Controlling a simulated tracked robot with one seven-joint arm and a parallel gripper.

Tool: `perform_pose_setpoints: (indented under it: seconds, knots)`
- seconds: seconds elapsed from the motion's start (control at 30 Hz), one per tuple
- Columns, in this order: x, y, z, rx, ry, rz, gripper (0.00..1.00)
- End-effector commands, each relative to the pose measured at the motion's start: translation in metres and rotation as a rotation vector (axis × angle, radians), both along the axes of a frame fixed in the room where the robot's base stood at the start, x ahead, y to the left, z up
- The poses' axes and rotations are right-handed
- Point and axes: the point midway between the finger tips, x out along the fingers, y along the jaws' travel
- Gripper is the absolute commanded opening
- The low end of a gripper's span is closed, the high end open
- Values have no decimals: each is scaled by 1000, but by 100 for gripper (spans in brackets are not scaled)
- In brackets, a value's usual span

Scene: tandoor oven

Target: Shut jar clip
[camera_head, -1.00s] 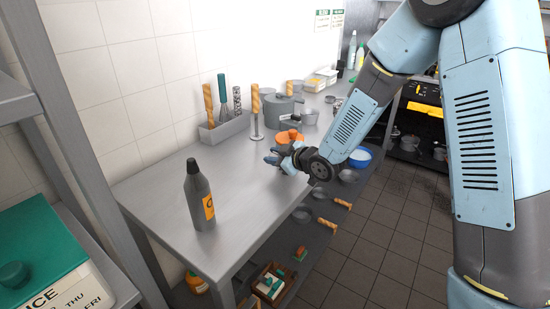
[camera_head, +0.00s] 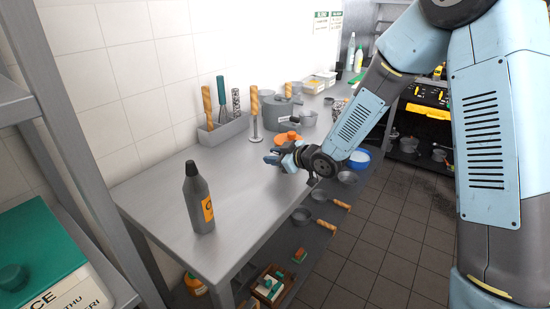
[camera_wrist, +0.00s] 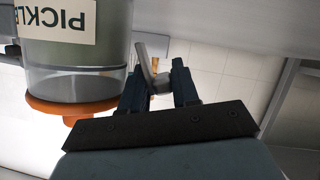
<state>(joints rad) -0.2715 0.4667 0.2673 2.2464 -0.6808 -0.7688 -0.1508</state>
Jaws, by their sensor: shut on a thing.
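A jar (camera_wrist: 75,45) with a "PICKLE" label and an orange lid (camera_wrist: 70,108) fills the left of the wrist view, which is upside down. In the head view, the orange lid (camera_head: 289,137) shows just behind my gripper (camera_head: 273,157), low over the steel table. In the wrist view my gripper (camera_wrist: 160,85) is beside the lid, its two dark fingers shut on a grey metal jar clip (camera_wrist: 144,62). The clip stands at a slant between the fingertips. Where it meets the jar is hard to make out.
A dark bottle (camera_head: 198,200) stands on the near part of the steel table (camera_head: 165,215). A utensil rack (camera_head: 222,131) and a grey pot (camera_head: 277,110) stand along the tiled wall. The tabletop between bottle and gripper is clear.

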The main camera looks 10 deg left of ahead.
Motion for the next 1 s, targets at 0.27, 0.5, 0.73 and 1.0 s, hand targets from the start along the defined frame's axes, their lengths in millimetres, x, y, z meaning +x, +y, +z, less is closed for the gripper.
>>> perform_pose_setpoints:
  seconds: [0.27, 0.5, 0.73, 1.0]
  knots:
    - [1, 0, 1, 13, 29, 0, 0]
    - [2, -1, 2, 19, 47, 1, 0]
    - [2, -1, 2, 23, 59, 0, 0]
    - [2, -1, 2, 24, 62, 0, 0]
